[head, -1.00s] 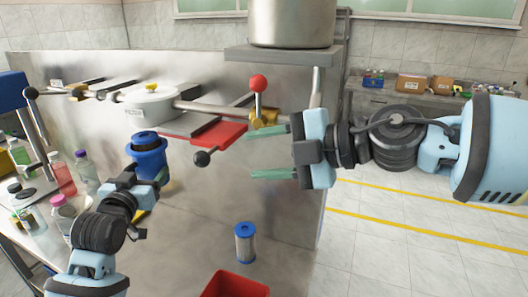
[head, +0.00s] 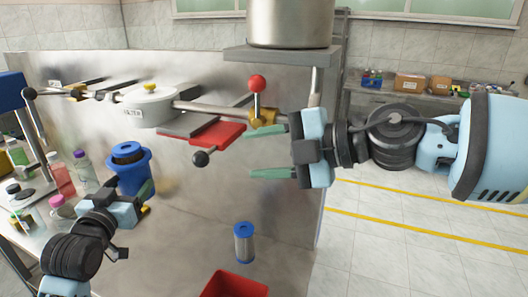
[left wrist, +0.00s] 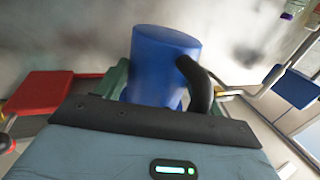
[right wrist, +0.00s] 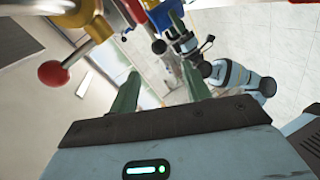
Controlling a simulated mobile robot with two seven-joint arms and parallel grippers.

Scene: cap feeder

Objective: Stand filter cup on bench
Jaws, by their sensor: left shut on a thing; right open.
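A blue filter cup (head: 128,175) with a dark round top stands upright in the head view, in front of the metal panel at the left. My left gripper (head: 128,198) is shut on it from the near side. In the left wrist view the blue cup (left wrist: 160,65) fills the space between the fingers, with a dark curved handle at its right. Its base and any contact with the bench (head: 180,250) are hidden by the gripper. My right gripper (head: 268,153) is open and empty in front of the panel's right end.
A white housing (head: 148,106), a red plate (head: 217,134) and a red-knobbed lever (head: 257,86) are on the panel. A blue-capped cartridge (head: 244,243) stands on the bench behind a red bin (head: 233,285). Bottles (head: 85,170) crowd the left side table. Bench between cup and cartridge is clear.

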